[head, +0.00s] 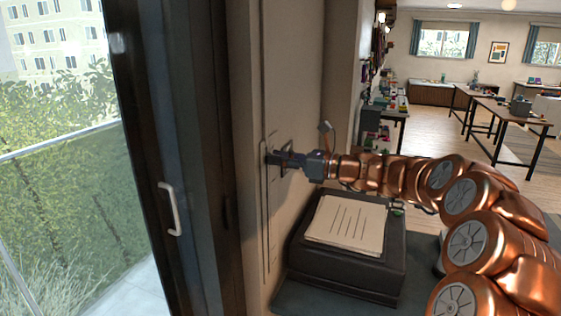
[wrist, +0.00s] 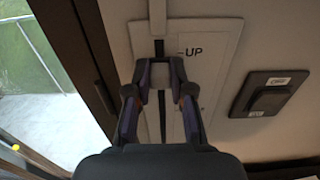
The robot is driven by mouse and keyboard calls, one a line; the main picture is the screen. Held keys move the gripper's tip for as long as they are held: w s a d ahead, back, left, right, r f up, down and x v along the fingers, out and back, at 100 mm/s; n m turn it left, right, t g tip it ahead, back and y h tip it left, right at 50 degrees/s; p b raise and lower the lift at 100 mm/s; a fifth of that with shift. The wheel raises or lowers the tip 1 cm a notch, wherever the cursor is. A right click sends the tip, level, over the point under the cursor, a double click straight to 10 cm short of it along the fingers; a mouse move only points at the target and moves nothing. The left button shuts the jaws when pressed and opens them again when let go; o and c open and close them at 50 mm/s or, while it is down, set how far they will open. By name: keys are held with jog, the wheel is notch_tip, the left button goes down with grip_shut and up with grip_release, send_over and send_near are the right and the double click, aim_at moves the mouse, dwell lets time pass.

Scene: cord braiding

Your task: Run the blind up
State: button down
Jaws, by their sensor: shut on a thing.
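A tall, narrow white panel (wrist: 208,50) marked "UP" is on the wall, with a dark vertical line down its middle. The panel also shows edge-on in the head view (head: 266,225). My gripper (wrist: 160,74) is at this panel, below and left of the "UP" label, its fingers shut on a small part at the dark line. That part is mostly hidden between the fingertips, so I cannot tell its shape. In the head view my gripper (head: 272,158) reaches left to the wall. I cannot make out the blind itself in either view.
A dark switch (wrist: 267,94) marked "OFF" is right of the panel. A dark-framed glass door (head: 180,120) with a pale handle (head: 170,208) is at left. Below my arm, papers (head: 347,224) lie on a black box (head: 345,262). Worktables (head: 512,112) stand far right, with open floor.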

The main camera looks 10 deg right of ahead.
jog(key=shift+d+r+p, duration=0.1)
jog(key=shift+r+p, duration=0.25)
jog(key=shift+r, duration=0.8)
jog(key=c, duration=1.3)
grip_release()
jog(key=o, duration=0.3)
jog(key=shift+f, duration=0.2)
jog(key=v, duration=1.2)
